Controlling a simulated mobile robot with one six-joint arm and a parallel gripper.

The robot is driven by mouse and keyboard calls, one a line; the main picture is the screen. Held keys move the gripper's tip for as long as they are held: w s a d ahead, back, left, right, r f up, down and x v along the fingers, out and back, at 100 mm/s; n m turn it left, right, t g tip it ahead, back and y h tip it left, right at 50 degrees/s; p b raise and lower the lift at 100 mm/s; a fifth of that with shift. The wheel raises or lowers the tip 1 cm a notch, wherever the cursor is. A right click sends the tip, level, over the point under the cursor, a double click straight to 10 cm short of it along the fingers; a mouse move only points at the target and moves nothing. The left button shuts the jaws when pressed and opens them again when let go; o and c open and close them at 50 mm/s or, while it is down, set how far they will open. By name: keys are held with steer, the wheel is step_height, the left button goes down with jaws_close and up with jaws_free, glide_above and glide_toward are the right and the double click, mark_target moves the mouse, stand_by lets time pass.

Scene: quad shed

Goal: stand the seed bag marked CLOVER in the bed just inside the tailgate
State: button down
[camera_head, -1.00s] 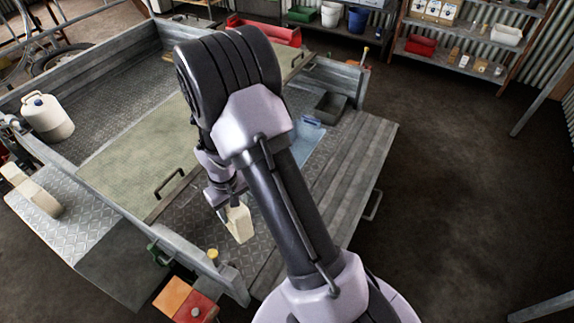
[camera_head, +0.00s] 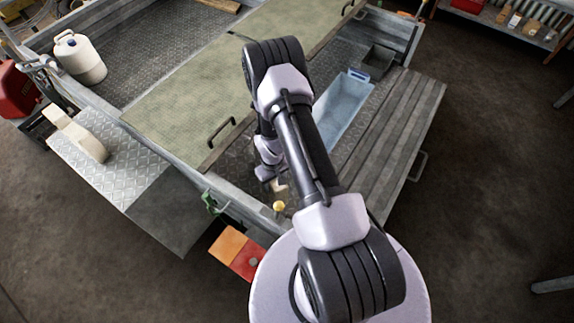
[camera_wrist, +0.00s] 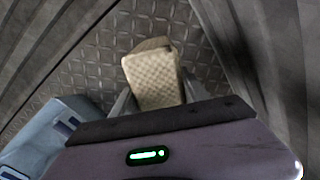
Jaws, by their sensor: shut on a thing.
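My gripper (camera_head: 272,180) is low in the near corner of the truck bed, between the side wall and the lowered tailgate (camera_head: 395,145). In the wrist view my gripper (camera_wrist: 158,100) has a finger on each side of a pale tan, woven-looking bag (camera_wrist: 152,78) and is shut on it. The bag is over the bed's chequer-plate floor (camera_wrist: 92,62); I cannot tell whether it touches. In the head view only a small pale part of the bag (camera_head: 280,188) shows beside my gripper. No marking on it is readable.
A light-blue clear bin (camera_head: 340,112) stands in the bed beyond my arm; a bluish container edge (camera_wrist: 50,130) shows in the wrist view. A greenish board with handles (camera_head: 185,100) covers the bed's middle. A yellow-topped pin (camera_head: 279,206) stands at the near corner.

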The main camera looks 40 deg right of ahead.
steer(key=shift+f+b, duration=0.7)
steer(key=shift+f, duration=1.6)
steer(key=shift+f, duration=0.1)
steer(key=shift+f, duration=0.15)
steer(key=c, duration=0.6)
jaws_free()
